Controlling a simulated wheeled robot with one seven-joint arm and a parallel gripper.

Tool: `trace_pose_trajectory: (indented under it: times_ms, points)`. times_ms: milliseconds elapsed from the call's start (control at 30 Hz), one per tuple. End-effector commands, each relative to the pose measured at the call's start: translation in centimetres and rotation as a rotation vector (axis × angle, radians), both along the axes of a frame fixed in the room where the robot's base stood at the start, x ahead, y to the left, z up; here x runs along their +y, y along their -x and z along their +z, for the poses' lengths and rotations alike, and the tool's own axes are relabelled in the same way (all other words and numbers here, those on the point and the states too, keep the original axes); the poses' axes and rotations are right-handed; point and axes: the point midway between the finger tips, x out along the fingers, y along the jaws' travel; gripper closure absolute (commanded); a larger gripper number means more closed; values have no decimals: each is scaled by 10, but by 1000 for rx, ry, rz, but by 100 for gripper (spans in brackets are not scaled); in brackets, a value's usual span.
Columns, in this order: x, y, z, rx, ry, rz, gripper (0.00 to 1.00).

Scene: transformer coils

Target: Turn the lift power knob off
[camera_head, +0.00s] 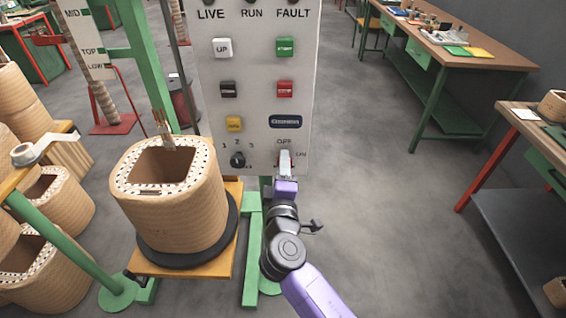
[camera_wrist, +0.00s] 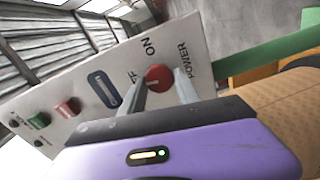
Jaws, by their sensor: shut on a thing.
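The power knob (camera_wrist: 158,77) is a round red knob on the lift's pale control panel (camera_head: 256,60), between the OFF and ON labels in the wrist view. A short pale mark shows on it, but I cannot tell for sure which label it points to. My gripper (camera_head: 285,160) is at the lower right of the panel, under the OFF label, and hides most of the knob in the head view. In the wrist view my gripper's two grey fingers are on either side of the knob, shut on it.
Above the knob are green and red buttons (camera_head: 284,89), and a black selector knob (camera_head: 238,160) is to its left. A large wound coil (camera_head: 172,215) stands on a yellow platform close left of my arm. The floor to the right is clear up to the workbenches (camera_head: 470,50).

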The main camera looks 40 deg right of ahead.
Motion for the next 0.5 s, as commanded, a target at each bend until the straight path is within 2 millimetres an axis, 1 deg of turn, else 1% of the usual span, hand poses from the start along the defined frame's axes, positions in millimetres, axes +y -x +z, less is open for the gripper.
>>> trace_pose_trajectory:
  times_ms: [200, 500]
  points:
    - [1, 0, 0, 64, 87, 2, 100]
    - [2, 0, -1, 99, 136, 3, 100]
